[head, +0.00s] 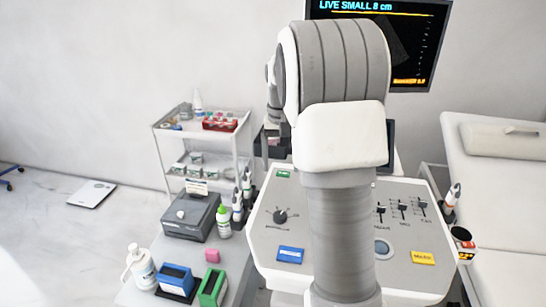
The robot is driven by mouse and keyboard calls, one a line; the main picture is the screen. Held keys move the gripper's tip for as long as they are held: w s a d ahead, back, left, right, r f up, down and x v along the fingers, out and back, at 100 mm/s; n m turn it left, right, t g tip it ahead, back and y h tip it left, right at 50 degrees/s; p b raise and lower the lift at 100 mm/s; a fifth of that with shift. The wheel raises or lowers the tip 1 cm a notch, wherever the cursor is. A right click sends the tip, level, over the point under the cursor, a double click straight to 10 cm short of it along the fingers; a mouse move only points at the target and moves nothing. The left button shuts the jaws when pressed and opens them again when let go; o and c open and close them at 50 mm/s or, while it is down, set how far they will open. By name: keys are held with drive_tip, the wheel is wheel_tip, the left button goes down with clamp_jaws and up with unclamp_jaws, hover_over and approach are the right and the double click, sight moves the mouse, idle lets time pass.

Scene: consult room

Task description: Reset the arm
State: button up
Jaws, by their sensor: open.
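My arm (338,150) rises through the middle of the head view, a grey and white column with a thick rounded joint at the top. It stands in front of the ultrasound console (270,245) and covers part of the console and the monitor behind it. My gripper does not show in this view; it is out of frame or hidden behind the arm.
A monitor (425,45) stands behind the arm. A side table holds a grey box (190,214), bottles, and blue (175,278) and green (213,286) holders. A white cart (163,152) stands behind. A couch (490,205) is at right; floor at left is mostly clear.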

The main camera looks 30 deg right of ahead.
drive_tip(key=s+a+r+n+t+p, duration=0.1)
drive_tip(key=s+a+r+n+t, duration=0.1)
drive_tip(key=s+a+r, duration=0.45)
drive_tip(key=s+a+r+n+t, duration=0.2)
drive_tip(key=s+a+r, duration=0.1)
drive_tip(key=s+a, duration=0.65)
drive_tip(key=s+a+f+n+t, duration=0.1)
drive_tip(key=s, duration=0.7)
drive_tip(key=shift+s+f+n+t, duration=0.3)
drive_tip(key=shift+s+f, duration=0.1)
